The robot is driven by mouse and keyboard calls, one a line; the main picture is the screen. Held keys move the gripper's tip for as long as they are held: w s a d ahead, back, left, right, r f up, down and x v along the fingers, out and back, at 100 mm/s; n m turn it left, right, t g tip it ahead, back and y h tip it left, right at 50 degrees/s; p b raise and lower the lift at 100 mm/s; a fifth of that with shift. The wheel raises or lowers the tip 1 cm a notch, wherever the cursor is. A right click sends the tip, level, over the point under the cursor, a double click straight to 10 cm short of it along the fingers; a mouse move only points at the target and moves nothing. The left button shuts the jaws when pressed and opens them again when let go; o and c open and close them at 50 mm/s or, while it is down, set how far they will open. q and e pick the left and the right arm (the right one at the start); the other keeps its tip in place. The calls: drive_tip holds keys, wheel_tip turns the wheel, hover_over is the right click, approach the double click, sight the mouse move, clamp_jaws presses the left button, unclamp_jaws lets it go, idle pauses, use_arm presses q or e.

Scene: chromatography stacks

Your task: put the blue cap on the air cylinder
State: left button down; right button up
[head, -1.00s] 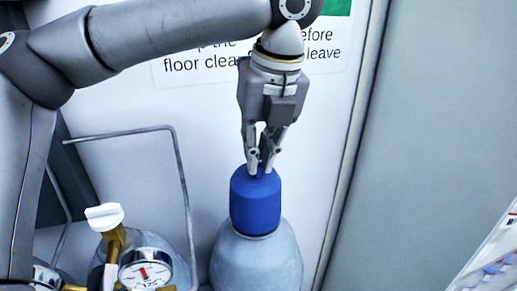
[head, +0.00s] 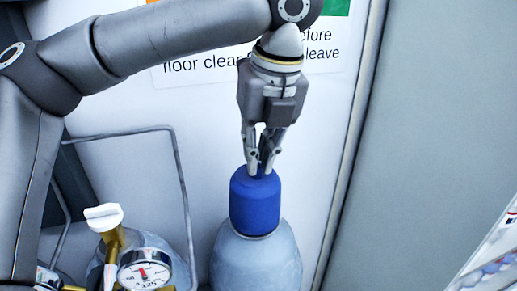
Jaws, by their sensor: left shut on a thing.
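The blue cap (head: 255,205) sits upright on top of the grey air cylinder (head: 255,262), over its neck, with its lower edge against the cylinder's shoulder. My left gripper (head: 262,168) points straight down from above and is shut on the top of the cap. The cylinder's lower part is cut off by the bottom edge of the view. The cylinder's neck is hidden under the cap. My right gripper is not in view.
Left of it stands another grey cylinder (head: 178,262) with a brass valve, white knob (head: 104,217) and pressure gauge (head: 146,270). A bent metal rail (head: 181,170) rises behind it. A white panel with a sign (head: 325,55) is behind. A shelf edge (head: 492,255) shows lower right.

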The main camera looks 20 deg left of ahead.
use_arm(q)
drive_tip(key=shift+w, duration=0.1)
idle(0.7)
drive_tip(key=c, duration=1.4)
unclamp_jaws()
drive_tip(key=shift+c, duration=0.2)
drive_tip(key=shift+o, duration=0.3)
drive_tip(key=o, duration=1.1)
drive_tip(key=shift+o, duration=0.2)
drive_tip(key=w+a+v, duration=0.1)
drive_tip(key=v, duration=0.8)
drive_tip(key=shift+a+r, duration=0.3)
drive_tip(key=shift+r, duration=0.3)
drive_tip(key=shift+s, duration=0.1)
clamp_jaws()
